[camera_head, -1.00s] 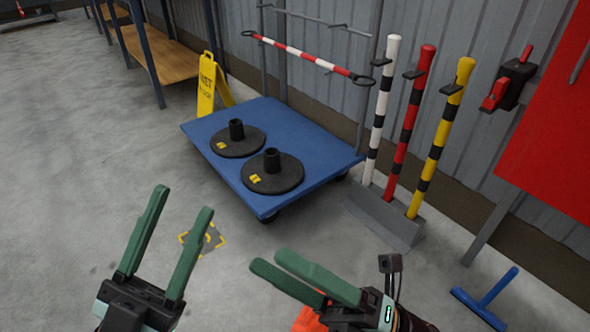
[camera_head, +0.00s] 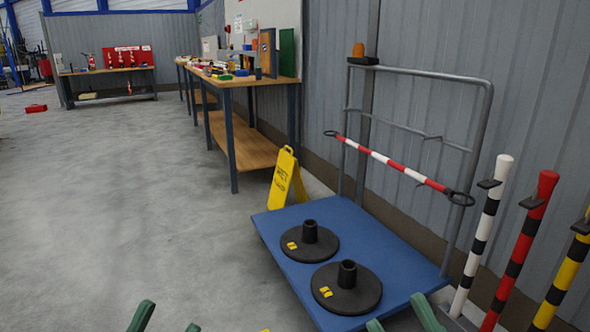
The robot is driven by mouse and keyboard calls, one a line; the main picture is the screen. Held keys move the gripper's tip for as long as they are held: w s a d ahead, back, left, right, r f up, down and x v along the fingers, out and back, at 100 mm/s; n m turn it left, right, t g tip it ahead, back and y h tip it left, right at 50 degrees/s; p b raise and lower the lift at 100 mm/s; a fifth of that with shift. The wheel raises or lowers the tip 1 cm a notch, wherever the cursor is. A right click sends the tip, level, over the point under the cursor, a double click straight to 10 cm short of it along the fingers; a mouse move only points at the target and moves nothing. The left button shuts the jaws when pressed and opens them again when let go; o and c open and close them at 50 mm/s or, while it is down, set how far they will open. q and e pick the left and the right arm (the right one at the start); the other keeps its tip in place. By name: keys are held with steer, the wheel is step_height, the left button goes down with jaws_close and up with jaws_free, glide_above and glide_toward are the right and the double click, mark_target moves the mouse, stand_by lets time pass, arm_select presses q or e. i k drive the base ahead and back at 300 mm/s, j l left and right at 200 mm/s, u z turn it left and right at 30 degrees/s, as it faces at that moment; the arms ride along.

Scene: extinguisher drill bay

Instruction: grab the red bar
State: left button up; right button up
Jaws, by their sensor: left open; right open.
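A red bar with black bands (camera_head: 517,260) stands upright in a row at the right edge, between a white-and-black bar (camera_head: 483,232) and a yellow-and-black bar (camera_head: 563,275). Its lower end is cut off by the frame. A red-and-white striped bar (camera_head: 397,165) with black end loops hangs across the blue cart's frame. My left gripper (camera_head: 167,322) shows only its green fingertips at the bottom edge, apart and empty. My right gripper (camera_head: 400,320) also shows only its fingertips, apart, in front of the cart. Neither appears to touch a bar.
The blue cart (camera_head: 395,235) carries two black round bases (camera_head: 310,240) (camera_head: 346,286). A yellow wet-floor sign (camera_head: 286,179) stands behind it. A cluttered workbench (camera_head: 262,81) lines the wall. The grey floor at left is open.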

mark_target(444, 190)
steer(key=i+j+u, duration=0.25)
steer(key=i, duration=0.3)
steer(key=i+l+u, duration=0.1)
steer(key=i+u, duration=0.15)
steer(key=i, duration=0.25)
steer(key=i+j, duration=0.1)
steer(key=i, duration=1.2)
steer(key=i+z, duration=0.45)
steer(key=i+j+z, duration=0.25)
steer(key=i+z, duration=0.25)
steer(key=i+j+z, duration=0.3)
steer(key=z, duration=0.15)
